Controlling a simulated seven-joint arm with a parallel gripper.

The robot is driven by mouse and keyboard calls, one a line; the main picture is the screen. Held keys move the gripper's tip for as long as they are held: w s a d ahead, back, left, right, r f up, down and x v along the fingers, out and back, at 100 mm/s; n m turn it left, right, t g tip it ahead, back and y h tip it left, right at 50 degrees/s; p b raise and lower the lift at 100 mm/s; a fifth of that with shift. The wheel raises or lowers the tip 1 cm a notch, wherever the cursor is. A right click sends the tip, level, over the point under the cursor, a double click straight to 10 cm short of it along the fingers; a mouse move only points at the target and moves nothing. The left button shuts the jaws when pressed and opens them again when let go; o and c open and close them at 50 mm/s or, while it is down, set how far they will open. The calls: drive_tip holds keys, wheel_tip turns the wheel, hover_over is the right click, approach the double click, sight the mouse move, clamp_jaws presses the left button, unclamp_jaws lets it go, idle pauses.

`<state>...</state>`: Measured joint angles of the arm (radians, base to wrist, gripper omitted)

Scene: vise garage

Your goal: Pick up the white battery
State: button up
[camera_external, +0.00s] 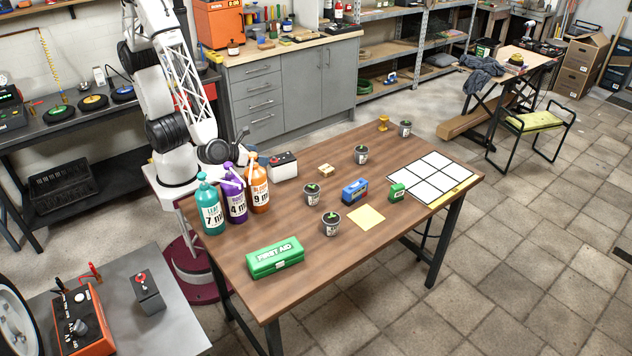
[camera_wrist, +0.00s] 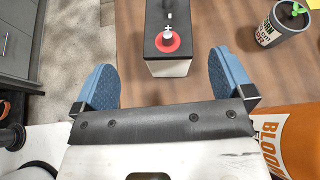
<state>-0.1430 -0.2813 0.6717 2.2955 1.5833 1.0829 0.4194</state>
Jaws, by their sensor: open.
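The white battery (camera_external: 284,168) stands on the wooden table near its far left edge in the external view. It has a white body and a dark top. In the wrist view the battery (camera_wrist: 169,67) is at the top centre, with a red ring around a metal terminal on its black top. My gripper (camera_wrist: 163,82) is open, its two blue pads spread apart on the left and right of the battery's near end. The battery lies ahead of and between the pads, with gaps on both sides. In the external view my fingers are hard to make out behind the bottles.
Teal (camera_external: 210,206), purple (camera_external: 235,198) and orange (camera_external: 258,187) bottles stand close beside my arm; the orange one (camera_wrist: 292,135) fills the wrist view's lower right. A potted plant (camera_wrist: 282,22) is at upper right there. A green first-aid box (camera_external: 275,257) lies at the table's front.

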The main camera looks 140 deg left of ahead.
sight(272, 159)
drive_tip(key=shift+w+a+f+m+t, duration=0.15)
drive_tip(key=shift+w+f+m, duration=0.1)
drive_tip(key=shift+f+m, duration=0.2)
drive_tip(key=shift+w+a+f+m+t, duration=0.1)
drive_tip(key=shift+w+f+m+t, duration=0.1)
drive_tip(key=shift+f+m, duration=0.2)
drive_tip(key=shift+a, duration=0.1)
drive_tip(key=shift+x, duration=1.2)
drive_tip(key=shift+a, duration=0.1)
drive_tip(key=shift+x, duration=2.55)
drive_tip(key=shift+s+r, duration=0.1)
drive_tip(key=shift+r, duration=0.1)
